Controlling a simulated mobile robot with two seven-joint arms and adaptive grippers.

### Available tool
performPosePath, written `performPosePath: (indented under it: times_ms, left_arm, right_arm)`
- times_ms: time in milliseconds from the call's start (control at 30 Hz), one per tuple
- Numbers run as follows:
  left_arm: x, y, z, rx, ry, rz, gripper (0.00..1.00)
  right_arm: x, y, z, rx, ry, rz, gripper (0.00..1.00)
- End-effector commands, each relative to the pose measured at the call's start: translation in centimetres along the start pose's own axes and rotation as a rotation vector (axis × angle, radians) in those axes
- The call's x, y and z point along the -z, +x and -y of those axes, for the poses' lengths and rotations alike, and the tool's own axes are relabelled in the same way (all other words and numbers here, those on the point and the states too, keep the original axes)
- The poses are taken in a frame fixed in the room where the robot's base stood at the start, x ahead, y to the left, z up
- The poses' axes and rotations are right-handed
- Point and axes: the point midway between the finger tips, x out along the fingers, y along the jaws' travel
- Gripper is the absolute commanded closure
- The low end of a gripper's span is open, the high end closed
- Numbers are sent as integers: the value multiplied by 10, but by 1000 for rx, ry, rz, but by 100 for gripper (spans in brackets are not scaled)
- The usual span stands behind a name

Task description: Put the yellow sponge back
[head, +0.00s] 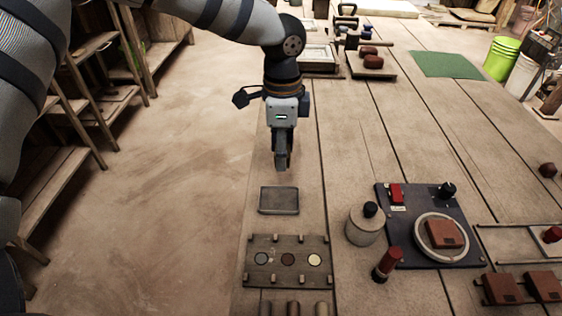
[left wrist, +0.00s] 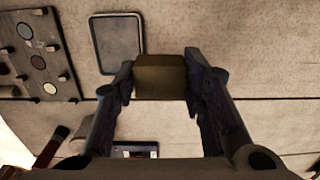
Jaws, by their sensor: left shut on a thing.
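The yellow sponge shows in the left wrist view as a dull olive-yellow block (left wrist: 160,77). My left gripper (left wrist: 158,80) is shut on it, one finger on each side. In the head view my left gripper (head: 283,163) points down just beyond a shallow grey tray (head: 279,201), and its fingers hide the sponge. I cannot tell how high the sponge is above the table. My right gripper is not in view.
A board with three coloured discs and pegs (head: 288,276) lies on the near side of the tray. The table's left edge runs close by.

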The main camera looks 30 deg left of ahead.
Motion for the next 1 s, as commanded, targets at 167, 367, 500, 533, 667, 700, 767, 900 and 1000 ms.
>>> performPosePath:
  times_ms: [167,367,500,533,667,700,767,900,1000]
  left_arm:
    - [-2,26,20,-2,-1,-2,89]
    - [-4,51,29,-3,1,-1,89]
    - [-4,65,30,4,0,-2,89]
    - [-4,64,30,5,0,-3,89]
    - [-4,63,30,5,0,-3,89]
    - [-4,64,30,5,1,-3,89]
    - [-4,66,30,5,1,-3,89]
    - [-3,67,30,5,1,-4,43]
    - [-4,67,30,5,0,-4,43]
  right_arm:
    - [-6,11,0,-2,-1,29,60]
    - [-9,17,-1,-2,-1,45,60]
    - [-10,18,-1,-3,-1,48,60]
    - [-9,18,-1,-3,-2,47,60]
    - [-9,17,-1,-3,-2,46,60]
    - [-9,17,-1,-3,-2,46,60]
    - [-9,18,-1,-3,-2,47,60]
    - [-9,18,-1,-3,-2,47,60]
    - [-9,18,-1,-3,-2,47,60]
